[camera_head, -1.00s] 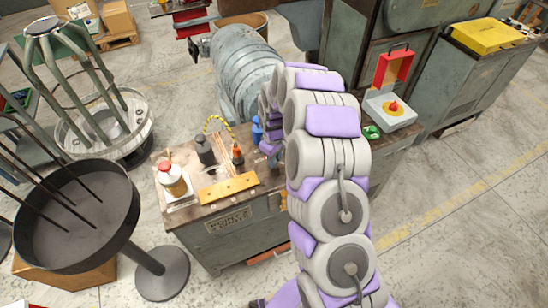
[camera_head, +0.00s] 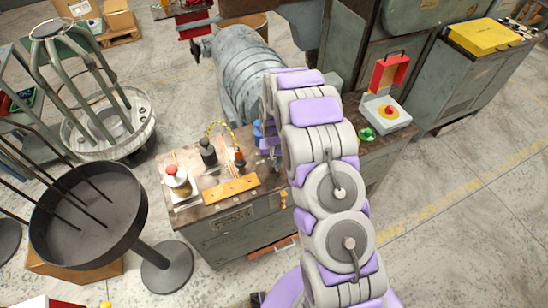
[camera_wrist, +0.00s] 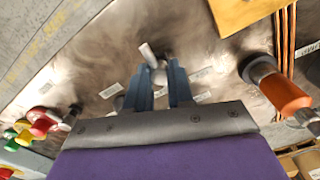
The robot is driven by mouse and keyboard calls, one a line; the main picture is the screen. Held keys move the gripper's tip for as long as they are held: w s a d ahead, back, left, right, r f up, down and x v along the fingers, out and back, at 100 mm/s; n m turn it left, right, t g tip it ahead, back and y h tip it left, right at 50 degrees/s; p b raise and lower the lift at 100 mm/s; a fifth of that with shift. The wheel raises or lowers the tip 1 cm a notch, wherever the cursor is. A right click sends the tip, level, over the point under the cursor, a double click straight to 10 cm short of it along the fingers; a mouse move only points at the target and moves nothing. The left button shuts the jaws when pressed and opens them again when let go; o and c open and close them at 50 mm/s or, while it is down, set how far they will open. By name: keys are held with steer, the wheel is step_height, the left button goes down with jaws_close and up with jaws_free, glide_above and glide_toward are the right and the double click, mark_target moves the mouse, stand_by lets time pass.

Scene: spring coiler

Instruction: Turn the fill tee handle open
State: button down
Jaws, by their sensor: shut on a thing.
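In the wrist view my gripper (camera_wrist: 160,74) has its two blue-grey fingers on either side of a small silver lever with a rounded hub (camera_wrist: 148,53). The lever looks like the fill tee handle, and its tip sticks out beyond the fingers, tilted. The fingers are shut on it; the exact contact is partly hidden between them. In the head view my gripper (camera_head: 269,143) is at the back of the bench, mostly hidden by my arm. The handle cannot be made out there.
The bench (camera_head: 215,201) carries a red-capped bottle (camera_head: 178,181), a dark bottle (camera_head: 208,153), a yellow bar (camera_head: 231,188) and an orange-topped item (camera_head: 239,158), which is close right in the wrist view (camera_wrist: 285,95). Red, yellow and green knobs (camera_wrist: 40,122) are at left.

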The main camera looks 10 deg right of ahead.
steer(key=m+p, duration=0.1)
steer(key=m, duration=0.3)
steer(key=shift+m, duration=0.3)
steer(key=shift+w+m+p, duration=0.1)
steer(key=shift+m+p, duration=0.4)
steer(key=shift+m, duration=1.3)
steer(key=c, duration=1)
jaws_free()
steer(key=shift+a, duration=0.15)
step_height(320, 180, up, 17)
steer(key=shift+r+p, duration=0.15)
steer(key=shift+p, duration=0.65)
